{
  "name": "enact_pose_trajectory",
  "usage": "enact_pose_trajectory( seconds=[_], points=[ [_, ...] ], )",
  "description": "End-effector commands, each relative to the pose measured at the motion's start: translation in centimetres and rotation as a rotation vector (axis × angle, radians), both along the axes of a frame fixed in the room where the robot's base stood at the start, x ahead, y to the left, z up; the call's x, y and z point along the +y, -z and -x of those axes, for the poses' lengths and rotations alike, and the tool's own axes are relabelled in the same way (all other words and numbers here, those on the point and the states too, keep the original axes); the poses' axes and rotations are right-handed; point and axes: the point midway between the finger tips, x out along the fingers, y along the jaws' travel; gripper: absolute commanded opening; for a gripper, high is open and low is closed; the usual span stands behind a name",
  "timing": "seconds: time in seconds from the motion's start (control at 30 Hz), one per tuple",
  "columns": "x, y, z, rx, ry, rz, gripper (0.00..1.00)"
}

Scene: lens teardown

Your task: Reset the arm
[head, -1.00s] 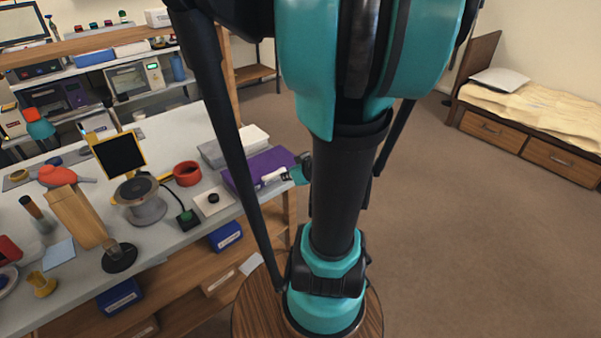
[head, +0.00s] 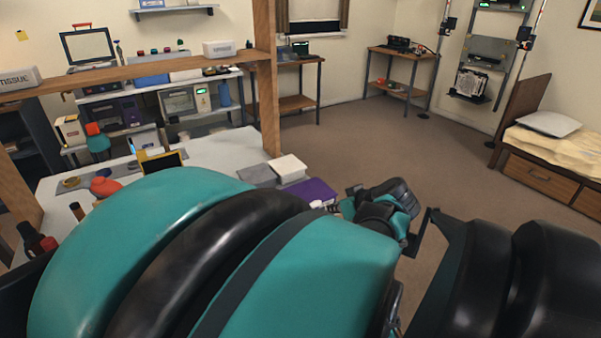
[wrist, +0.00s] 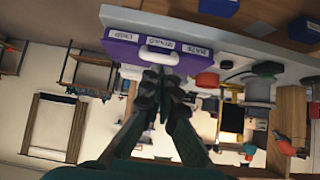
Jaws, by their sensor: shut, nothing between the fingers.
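My gripper (wrist: 160,76) is shut and empty in the wrist view, its two dark fingers together. The tips lie in front of the white handle (wrist: 160,55) of a purple case (wrist: 186,49). I cannot tell whether they touch it. The case has several white labels. In the head view the purple case (head: 312,190) lies at the right end of the workbench, its handle toward my gripper (head: 343,207). The gripper's fingertips are too small to make out there. My large teal and black arm links fill the lower middle of the head view and hide much of the bench.
The pale workbench (head: 221,149) holds a white box (head: 288,167), a red-orange object (head: 103,187) and a dark-screened yellow frame (head: 163,161). Shelves with instruments stand behind it. A bed (head: 549,142) is at the right. The brown floor (head: 350,135) between is open.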

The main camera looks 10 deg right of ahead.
Motion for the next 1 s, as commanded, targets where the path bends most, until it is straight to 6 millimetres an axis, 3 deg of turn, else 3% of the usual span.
enact_pose_trajectory(
  seconds=[0.47, 1.0],
  points=[
    [0.0, -0.9, 1.5, 0.021, -0.005, -0.007, 0.00],
    [3.9, 5.8, 2.3, 0.421, 0.101, -0.023, 0.00]
  ],
)
